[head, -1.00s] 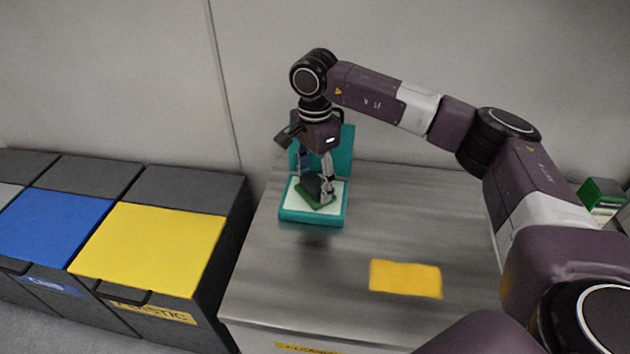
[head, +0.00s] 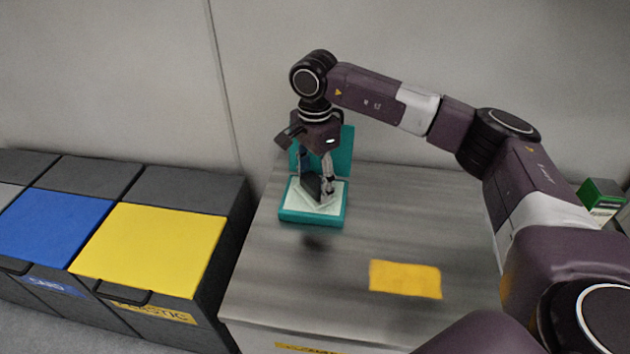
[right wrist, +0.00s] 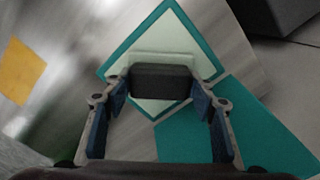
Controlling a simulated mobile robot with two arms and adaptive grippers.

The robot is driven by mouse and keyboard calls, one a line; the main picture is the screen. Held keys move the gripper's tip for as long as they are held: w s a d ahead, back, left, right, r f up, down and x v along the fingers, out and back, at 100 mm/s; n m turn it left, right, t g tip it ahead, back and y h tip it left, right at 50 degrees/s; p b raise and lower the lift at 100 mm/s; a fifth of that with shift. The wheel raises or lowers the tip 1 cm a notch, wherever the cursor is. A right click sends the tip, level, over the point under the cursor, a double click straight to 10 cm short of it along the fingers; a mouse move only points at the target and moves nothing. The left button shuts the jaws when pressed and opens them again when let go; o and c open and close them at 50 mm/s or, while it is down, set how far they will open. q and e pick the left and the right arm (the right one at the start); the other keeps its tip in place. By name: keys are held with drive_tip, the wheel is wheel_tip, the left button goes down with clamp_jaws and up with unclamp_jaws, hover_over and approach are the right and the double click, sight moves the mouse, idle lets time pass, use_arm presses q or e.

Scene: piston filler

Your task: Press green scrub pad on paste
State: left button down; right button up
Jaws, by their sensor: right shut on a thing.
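My right gripper (head: 317,188) is shut on the dark block (right wrist: 161,82) of the scrub pad. It holds the block low over the white paste (head: 336,187) in the open teal box (head: 312,220). In the right wrist view the pad's edge (right wrist: 164,56) shows as a pale strip around the dark block; no deep green shows on it. The pad appears to rest on the paste, though its underside is hidden. The teal lid (head: 345,155) stands open behind. My left gripper is not in view.
A yellow cloth or sheet (head: 405,279) lies flat on the metal worktop (head: 280,285). Bins with blue (head: 52,222) and yellow lids (head: 150,247) stand at left. A green and white box (head: 602,197) is at far right. The wall is close behind.

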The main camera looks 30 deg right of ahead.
sight(315, 181)
idle(0.4)
